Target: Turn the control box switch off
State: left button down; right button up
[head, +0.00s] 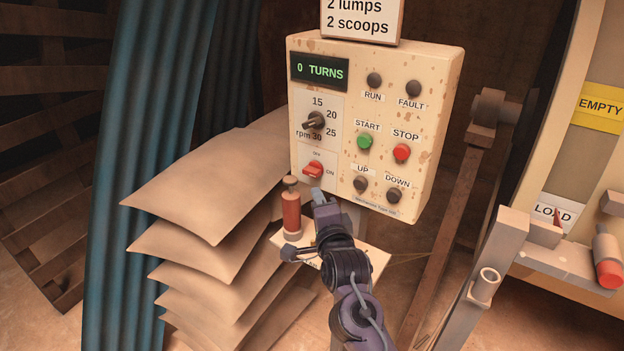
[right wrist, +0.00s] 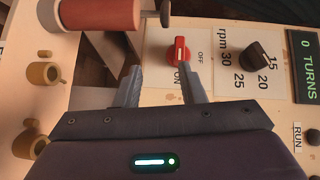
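The control box (head: 436,95) is a cream, rust-spotted panel. Its red rotary switch (head: 313,170) sits at the lower left, with OFF above it and ON to its right. In the right wrist view the red switch (right wrist: 179,55) has a white line running toward the ON label. My right gripper (head: 319,196) is just below the switch in the head view. In the right wrist view its fingers (right wrist: 161,84) are apart with nothing between them; the switch lies beyond the tips, nearer the right finger. My left gripper is out of view.
Stacked sacks (head: 205,195) fill the left. The rpm knob (head: 314,122) is above the switch, and UP and DOWN buttons (head: 377,188) are to its right. A metal frame (head: 497,255) stands at right.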

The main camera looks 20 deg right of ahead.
aim_at(312, 175)
jog(key=shift+m+t, duration=0.3)
jog(key=shift+m, duration=0.4)
jog(key=w, duration=0.2)
jog(key=w+r+p, duration=0.1)
jog(key=w, duration=0.2)
jog(key=w+d+r+p, duration=0.1)
jog(key=w, duration=0.1)
jog(key=shift+w+r, duration=0.15)
jog(key=shift+w, duration=0.05)
jog(key=shift+w+d, duration=0.1)
jog(key=shift+w, duration=0.45)
grip_shut()
